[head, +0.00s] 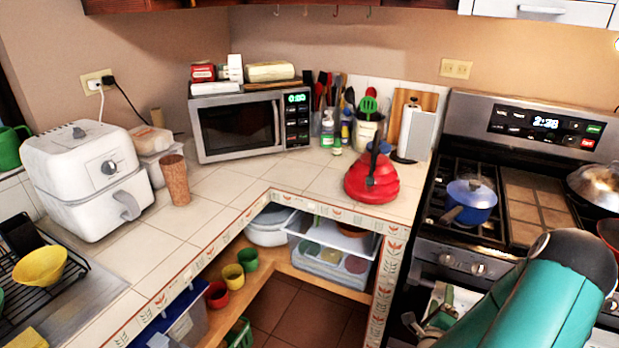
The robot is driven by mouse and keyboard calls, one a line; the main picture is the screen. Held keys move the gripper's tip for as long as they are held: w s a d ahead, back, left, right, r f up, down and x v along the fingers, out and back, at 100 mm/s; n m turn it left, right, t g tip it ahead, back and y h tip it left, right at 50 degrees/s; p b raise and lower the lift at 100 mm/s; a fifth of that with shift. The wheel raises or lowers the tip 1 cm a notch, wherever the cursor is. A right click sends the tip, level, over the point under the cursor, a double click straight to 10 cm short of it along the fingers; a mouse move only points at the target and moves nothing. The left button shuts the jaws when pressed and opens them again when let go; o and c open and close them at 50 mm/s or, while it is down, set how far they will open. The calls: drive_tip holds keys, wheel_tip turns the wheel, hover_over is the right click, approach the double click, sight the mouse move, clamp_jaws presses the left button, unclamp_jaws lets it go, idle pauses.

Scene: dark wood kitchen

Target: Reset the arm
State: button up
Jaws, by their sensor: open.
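My teal arm (545,300) reaches in from the bottom right corner, in front of the stove. Its dark rounded joint is at the upper end. My gripper does not show in the head view, so its fingers and anything near them cannot be seen.
The stove (470,255) with a blue pot (470,200) stands right, close behind my arm. A red kettle (371,178) sits at the tiled counter's corner. A microwave (250,125) and a white air fryer (88,178) stand farther left. Open shelves (285,268) lie under the counter.

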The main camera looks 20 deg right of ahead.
drive_tip(key=w+a+r+n+g+y, duration=0.1)
drive_tip(key=w+a+r+n+y, duration=0.4)
drive_tip(key=w+a+r+n, duration=0.3)
drive_tip(key=w+a+r+n+y, duration=0.45)
drive_tip(key=a+r+n, duration=0.25)
drive_tip(key=a+n, duration=0.25)
drive_tip(key=s+a+r+n+g+y, duration=0.1)
drive_tip(key=s+a+r+n, duration=0.25)
drive_tip(key=a, duration=0.25)
drive_tip(key=s+a+r+n+g+y, duration=0.1)
drive_tip(key=s+a+r+n+g, duration=0.1)
drive_tip(key=a+r+n, duration=0.35)
drive_tip(key=s+a+r+n+g+y, duration=0.2)
drive_tip(key=s+a+r+n, duration=0.1)
drive_tip(key=s+a, duration=0.7)
drive_tip(key=shift+s+r+n, duration=0.2)
drive_tip(key=shift+s+n, duration=0.55)
drive_tip(key=shift+s, duration=0.2)
